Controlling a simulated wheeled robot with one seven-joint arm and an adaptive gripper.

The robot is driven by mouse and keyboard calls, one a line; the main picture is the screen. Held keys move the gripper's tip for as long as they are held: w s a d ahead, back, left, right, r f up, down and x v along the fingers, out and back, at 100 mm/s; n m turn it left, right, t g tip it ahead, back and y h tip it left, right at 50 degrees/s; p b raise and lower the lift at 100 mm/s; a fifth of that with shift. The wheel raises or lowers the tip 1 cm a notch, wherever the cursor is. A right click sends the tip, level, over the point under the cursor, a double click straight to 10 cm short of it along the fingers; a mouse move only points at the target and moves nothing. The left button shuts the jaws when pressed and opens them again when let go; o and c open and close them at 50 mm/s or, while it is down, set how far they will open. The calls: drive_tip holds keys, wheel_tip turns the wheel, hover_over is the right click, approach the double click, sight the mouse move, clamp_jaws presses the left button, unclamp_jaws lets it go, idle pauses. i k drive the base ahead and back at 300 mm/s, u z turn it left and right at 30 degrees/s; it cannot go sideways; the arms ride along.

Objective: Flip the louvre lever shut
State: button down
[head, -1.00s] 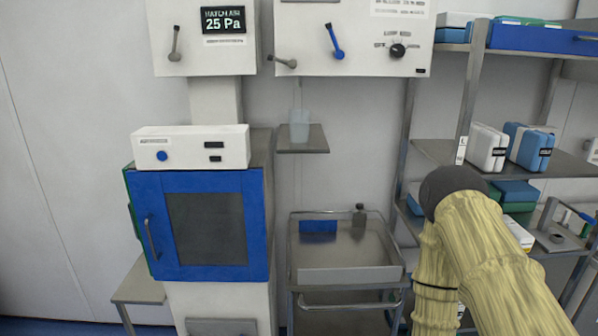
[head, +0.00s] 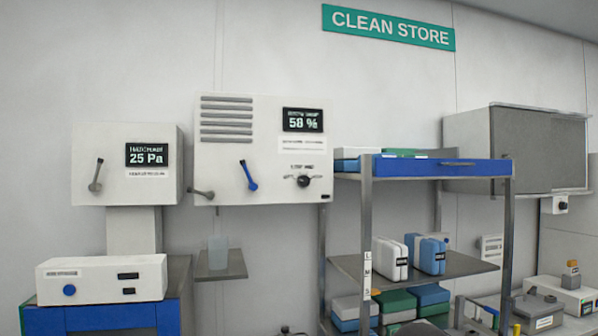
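A white wall box (head: 215,155) carries grey louvre slats (head: 226,120), a "58 %" display and a dark round knob (head: 303,181). A blue lever (head: 249,175) is on its front below the slats, tilted with its upper end to the left and its lower end to the right. A grey lever (head: 201,193) sticks out near the box's lower left corner. Another grey lever (head: 96,175) is on the "25 Pa" box (head: 150,190) to the left. The small labels are too blurred to tell which lever is named for the louvre. My gripper is not in view.
A metal rack (head: 366,230) with packs stands to the right. A white unit (head: 100,278) on a blue cabinet is at lower left. The wall space before the louvre box looks clear.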

sight(252, 186)
drive_tip(key=z, duration=0.05)
drive_tip(key=k, duration=0.25)
drive_tip(key=z, duration=0.9)
drive_tip(key=i, duration=0.65)
drive_tip(key=u, duration=0.85)
drive_tip(key=i, duration=0.45)
drive_tip(key=u, duration=0.5)
